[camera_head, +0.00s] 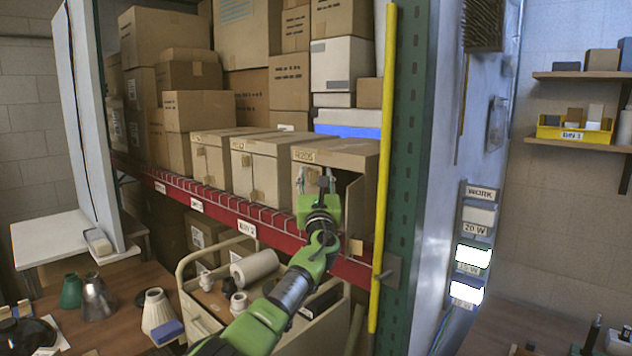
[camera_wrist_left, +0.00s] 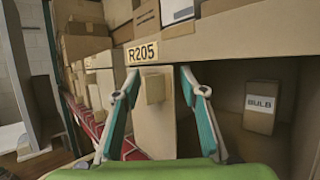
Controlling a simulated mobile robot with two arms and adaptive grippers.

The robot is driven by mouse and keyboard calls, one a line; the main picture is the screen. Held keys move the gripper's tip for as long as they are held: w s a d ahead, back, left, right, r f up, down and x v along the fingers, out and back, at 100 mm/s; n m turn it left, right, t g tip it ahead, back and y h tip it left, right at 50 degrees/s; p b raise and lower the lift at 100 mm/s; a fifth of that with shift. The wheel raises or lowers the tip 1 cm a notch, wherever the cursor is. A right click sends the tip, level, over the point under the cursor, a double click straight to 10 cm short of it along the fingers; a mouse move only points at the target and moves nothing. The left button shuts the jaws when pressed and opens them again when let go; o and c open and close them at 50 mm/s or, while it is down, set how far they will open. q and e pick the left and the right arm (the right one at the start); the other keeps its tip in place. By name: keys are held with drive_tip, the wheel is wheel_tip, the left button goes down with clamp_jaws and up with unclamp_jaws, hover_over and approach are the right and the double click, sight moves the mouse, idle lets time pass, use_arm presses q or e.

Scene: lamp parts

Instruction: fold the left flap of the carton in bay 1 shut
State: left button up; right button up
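The carton marked R205 (camera_head: 335,152) stands at the right end of a row on the shelf; it also fills the left wrist view (camera_wrist_left: 230,45). Its left flap (camera_wrist_left: 152,128) covers the left part of the front and carries a small tan block-like tab (camera_wrist_left: 155,88). I cannot tell whether the flap is flush. The right part of the front is open, showing a box marked BULB (camera_wrist_left: 260,105) inside. My left gripper (camera_head: 318,184) is open, with one finger on each side of the tab in the left wrist view (camera_wrist_left: 159,82); contact is unclear. My right gripper is not in view.
Two similar closed cartons (camera_head: 258,146) stand left of it, with more boxes behind. A red shelf rail (camera_head: 225,212) runs below. A yellow post (camera_head: 386,170) and green upright stand close on the right. A cart (camera_head: 205,315) with lamp parts is below my arm.

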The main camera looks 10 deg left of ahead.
use_arm(q)
drive_tip(key=shift+s+d+f, duration=0.2)
drive_tip(key=shift+s+f, duration=0.15)
drive_tip(key=shift+s, duration=0.15)
drive_tip(key=shift+s+d+f, duration=0.1)
drive_tip(key=shift+s+f, duration=0.1)
drive_tip(key=shift+s, duration=0.45)
drive_tip(key=v, duration=0.9)
drive_tip(key=shift+s, duration=0.15)
drive_tip(key=shift+d, duration=0.1)
